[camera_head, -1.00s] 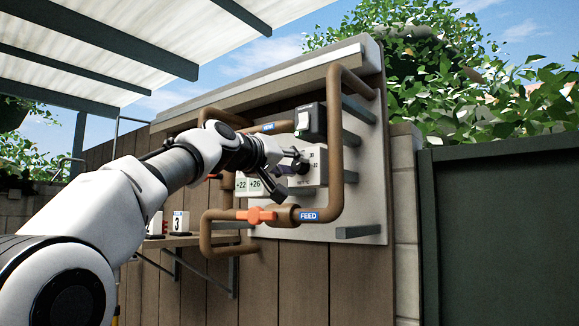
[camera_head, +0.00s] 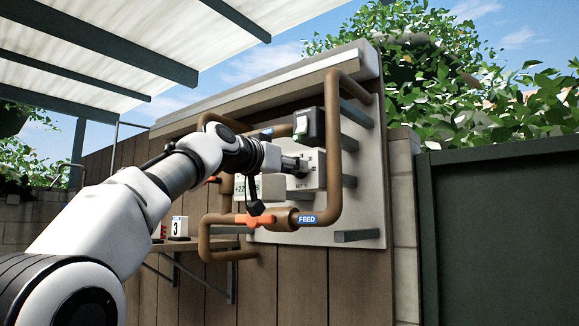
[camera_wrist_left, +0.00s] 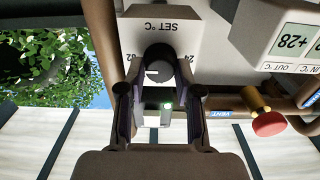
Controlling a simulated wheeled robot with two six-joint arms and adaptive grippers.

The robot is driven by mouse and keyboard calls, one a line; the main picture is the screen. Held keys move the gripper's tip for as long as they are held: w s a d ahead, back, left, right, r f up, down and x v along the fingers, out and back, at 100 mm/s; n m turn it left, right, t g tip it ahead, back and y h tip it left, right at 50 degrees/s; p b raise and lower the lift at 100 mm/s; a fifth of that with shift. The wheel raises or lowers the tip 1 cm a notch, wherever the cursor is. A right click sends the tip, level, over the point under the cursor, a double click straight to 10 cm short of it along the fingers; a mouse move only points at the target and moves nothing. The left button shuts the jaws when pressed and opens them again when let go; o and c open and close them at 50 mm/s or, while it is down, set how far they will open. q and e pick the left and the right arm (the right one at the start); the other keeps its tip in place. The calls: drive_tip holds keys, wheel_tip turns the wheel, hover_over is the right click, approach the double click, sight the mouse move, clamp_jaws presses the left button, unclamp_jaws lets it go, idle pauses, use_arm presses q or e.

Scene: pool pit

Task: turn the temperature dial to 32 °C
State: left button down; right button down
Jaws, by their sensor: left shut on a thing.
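The dark temperature dial (camera_wrist_left: 160,62) sits on the white SET °C box (camera_wrist_left: 143,27), upside down in the left wrist view. Its numbers are partly hidden: 24 shows on the picture's right, and what looks like 32 on the left. A short white mark shows on the dial's face, left of its middle. My left gripper (camera_wrist_left: 158,88) is shut on the dial, one finger on each side. In the head view my left gripper (camera_head: 297,163) reaches the front of the box (camera_head: 315,178) and hides most of the dial. My right gripper is not in view.
Beside the box is a temperature display (camera_wrist_left: 292,43) that appears to read +28. Brown pipes (camera_head: 335,200) run around the box, with an orange valve handle (camera_head: 256,220) below. A dark switch box (camera_head: 309,126) sits above. A shelf (camera_head: 190,243) holds a number block (camera_head: 179,227).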

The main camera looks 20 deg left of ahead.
use_arm(q)
drive_tip(key=shift+w+f, duration=0.1)
drive_tip(key=shift+f, duration=0.1)
drive_tip(key=c, duration=0.7)
unclamp_jaws()
drive_tip(key=shift+w+d, duration=0.1)
drive_tip(key=v, duration=0.6)
drive_tip(key=shift+s+f, duration=0.2)
drive_tip(key=shift+s, duration=0.1)
drive_tip(key=shift+s, duration=0.1)
